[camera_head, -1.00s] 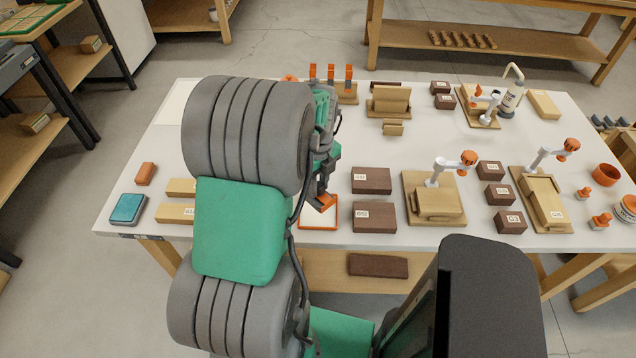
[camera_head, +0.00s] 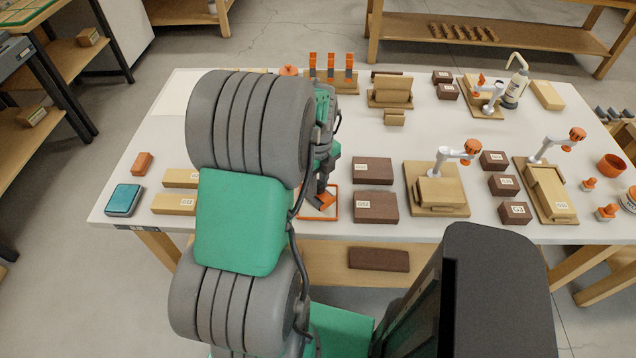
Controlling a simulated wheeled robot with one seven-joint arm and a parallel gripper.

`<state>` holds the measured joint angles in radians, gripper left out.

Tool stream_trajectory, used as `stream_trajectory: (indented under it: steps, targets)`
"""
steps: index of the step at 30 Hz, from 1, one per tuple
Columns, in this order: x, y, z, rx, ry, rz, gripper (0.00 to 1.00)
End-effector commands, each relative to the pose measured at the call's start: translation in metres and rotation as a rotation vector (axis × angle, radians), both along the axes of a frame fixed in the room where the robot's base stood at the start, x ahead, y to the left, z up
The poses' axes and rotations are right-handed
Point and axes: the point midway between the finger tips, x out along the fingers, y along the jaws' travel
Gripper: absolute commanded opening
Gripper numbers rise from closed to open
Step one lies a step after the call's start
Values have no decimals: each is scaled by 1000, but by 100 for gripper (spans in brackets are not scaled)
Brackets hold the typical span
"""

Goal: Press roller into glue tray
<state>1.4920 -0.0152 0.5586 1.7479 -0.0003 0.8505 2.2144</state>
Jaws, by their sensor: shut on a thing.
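The glue tray (camera_head: 317,219) is a shallow orange-rimmed square with a pale inside, near the front edge of the white table. My gripper (camera_head: 321,192) is shut on the roller (camera_head: 322,200), whose orange end shows just below the fingers. The roller end lies within the tray's outline in this view. I cannot tell whether it touches the tray floor. My arm hides the tray's upper left part and much of the gripper.
Dark labelled blocks (camera_head: 376,207) stand close to the right of the tray. Pale labelled blocks (camera_head: 174,203) lie to the left, partly behind my arm. A wooden fixture with a white clamp (camera_head: 436,190) stands farther right. A teal pad (camera_head: 124,200) sits at the left front.

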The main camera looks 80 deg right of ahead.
Motion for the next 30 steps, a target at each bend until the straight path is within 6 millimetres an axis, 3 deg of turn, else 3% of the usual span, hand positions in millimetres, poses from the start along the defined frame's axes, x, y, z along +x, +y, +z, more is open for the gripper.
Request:
stream_trajectory:
  steps: [30]
  targets:
    - [0, 0, -12, 0, 0, 0, 0]
